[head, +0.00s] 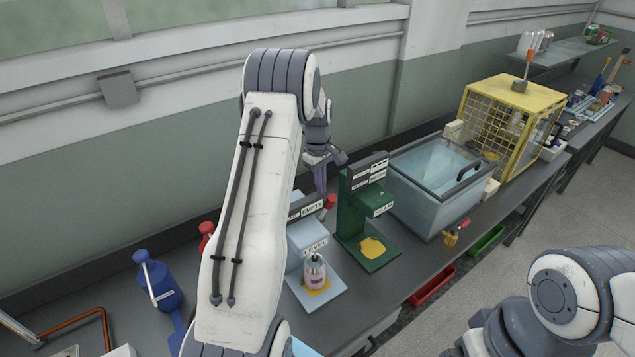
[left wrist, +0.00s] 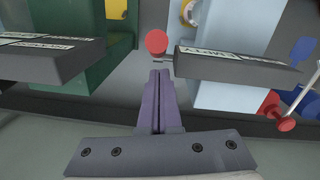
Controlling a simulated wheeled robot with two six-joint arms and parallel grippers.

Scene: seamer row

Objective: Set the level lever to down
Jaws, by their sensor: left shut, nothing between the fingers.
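The red knob (left wrist: 156,42) also shows in the left wrist view, just beyond the fingertips. The lever's rod is mostly hidden, so its setting is hard to tell. My left gripper (head: 321,180) is shut and empty, its purple fingers (left wrist: 160,75) pointing at the knob. Contact with the knob cannot be told. My right gripper is out of view.
The green station (head: 350,215) stands close right of the lever. A dark sign bar (left wrist: 240,64) flanks the fingers. A pink-labelled can (head: 315,271) stands on the level station's base. Another red knob (head: 206,230) is left. A glass tank (head: 432,190) and yellow cage (head: 505,115) stand farther right.

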